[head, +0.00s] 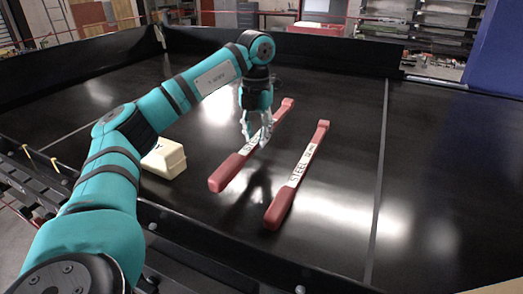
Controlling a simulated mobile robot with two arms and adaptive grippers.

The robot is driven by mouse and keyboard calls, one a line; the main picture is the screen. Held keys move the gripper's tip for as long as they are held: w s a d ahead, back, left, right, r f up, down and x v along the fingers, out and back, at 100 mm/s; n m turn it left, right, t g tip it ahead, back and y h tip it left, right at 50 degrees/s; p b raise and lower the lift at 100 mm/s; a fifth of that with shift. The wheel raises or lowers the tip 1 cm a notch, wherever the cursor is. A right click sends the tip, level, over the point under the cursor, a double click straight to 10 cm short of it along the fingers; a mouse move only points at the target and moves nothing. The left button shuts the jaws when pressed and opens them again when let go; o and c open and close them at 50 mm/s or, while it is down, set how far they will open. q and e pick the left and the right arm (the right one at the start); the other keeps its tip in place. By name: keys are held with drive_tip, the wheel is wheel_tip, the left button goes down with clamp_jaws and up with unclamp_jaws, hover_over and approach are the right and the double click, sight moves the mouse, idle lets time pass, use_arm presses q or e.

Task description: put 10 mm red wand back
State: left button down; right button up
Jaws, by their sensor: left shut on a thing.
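Two red wands with white labels are in the head view, roughly parallel on or over the black belt. My left gripper (257,135) is shut on the left red wand (228,171) around its labelled middle. A dark shadow or reflection shows below this wand; I cannot tell for sure whether it is clear of the belt. The right red wand (281,206) lies free on the belt, its label reading "STEEL" with smaller print. I cannot read which wand is the 10 mm one. My right gripper is not in view.
A cream box-like block (164,158) sits on the belt left of the wands, close to my left arm. The black conveyor belt (335,235) has low dark side walls. A blue panel (497,55) stands at the far right. The belt's right part is clear.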

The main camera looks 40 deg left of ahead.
sight(257, 161)
use_arm(q)
drive_tip(key=shift+s+a+f, duration=0.1)
drive_tip(key=shift+f, duration=0.65)
wheel_tip(257, 161, down, 4)
drive_tip(key=shift+r+p, duration=0.15)
drive_tip(key=shift+p, duration=0.6)
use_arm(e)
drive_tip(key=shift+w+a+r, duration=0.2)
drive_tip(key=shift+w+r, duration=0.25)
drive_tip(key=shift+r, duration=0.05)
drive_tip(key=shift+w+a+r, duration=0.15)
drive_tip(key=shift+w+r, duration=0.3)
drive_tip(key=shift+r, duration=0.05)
use_arm(q)
drive_tip(key=c, duration=1.1)
unclamp_jaws()
drive_tip(key=shift+o, duration=0.2)
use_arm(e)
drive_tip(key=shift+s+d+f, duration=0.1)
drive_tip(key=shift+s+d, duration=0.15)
